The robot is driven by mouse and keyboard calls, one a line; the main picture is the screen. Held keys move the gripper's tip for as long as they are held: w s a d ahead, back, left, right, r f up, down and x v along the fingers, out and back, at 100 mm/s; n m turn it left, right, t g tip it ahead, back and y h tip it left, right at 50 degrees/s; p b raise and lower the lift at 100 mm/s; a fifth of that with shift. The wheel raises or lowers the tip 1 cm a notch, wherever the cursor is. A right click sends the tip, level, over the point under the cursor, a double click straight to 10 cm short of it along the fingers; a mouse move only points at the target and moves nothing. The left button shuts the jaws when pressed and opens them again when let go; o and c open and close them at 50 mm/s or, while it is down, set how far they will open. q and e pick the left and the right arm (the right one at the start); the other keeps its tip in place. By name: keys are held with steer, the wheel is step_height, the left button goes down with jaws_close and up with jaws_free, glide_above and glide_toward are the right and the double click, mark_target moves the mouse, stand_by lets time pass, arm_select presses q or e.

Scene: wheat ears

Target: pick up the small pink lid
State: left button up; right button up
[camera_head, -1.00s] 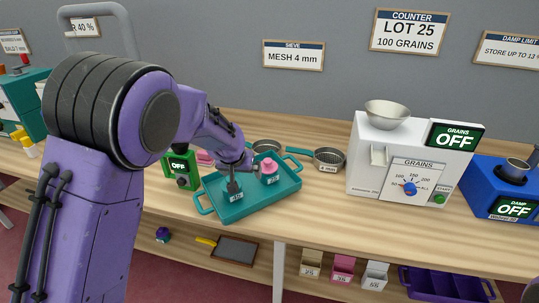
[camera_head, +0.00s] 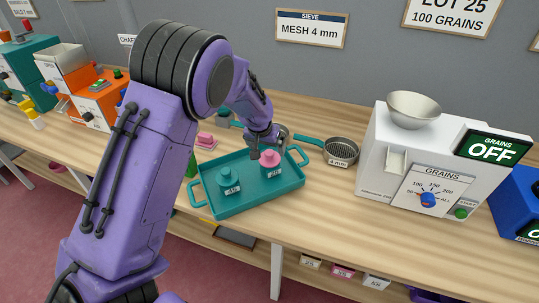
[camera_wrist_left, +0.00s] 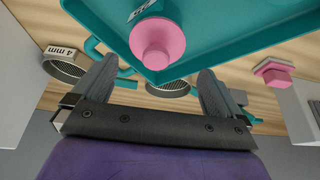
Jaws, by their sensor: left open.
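A pink lidded jar (camera_head: 270,166) stands upright in the teal tray (camera_head: 283,198), at its right back. Its round pink lid with a knob (camera_wrist_left: 157,42) shows in the left wrist view, ahead of the fingers and between their lines. My left gripper (camera_head: 262,145) is just behind and above this jar in the head view; its fingers are mostly hidden there. In the left wrist view my left gripper (camera_wrist_left: 157,70) is open, with nothing between its fingers. A second pink knobbed piece (camera_head: 205,140) sits on the table behind the tray, also in the wrist view (camera_wrist_left: 273,70). My right gripper is not in view.
A teal jar (camera_head: 229,184) stands in the tray left of the pink one. A sieve (camera_head: 341,151) lies to the right of the tray, and the white grain counter (camera_head: 380,165) stands beyond it. Bare wood lies in front of the counter.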

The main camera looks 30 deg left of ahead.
mark_target(270, 152)
arm_select(q)
steer(key=x, duration=0.1)
steer(key=p+x, duration=0.1)
steer(key=x, duration=0.2)
steer(key=shift+w+d+f, duration=0.15)
steer(key=shift+d+f, duration=0.05)
steer(key=shift+d, duration=0.05)
steer(key=shift+r, duration=0.1)
steer(key=shift+c, duration=1.2)
steer(key=c, duration=0.7)
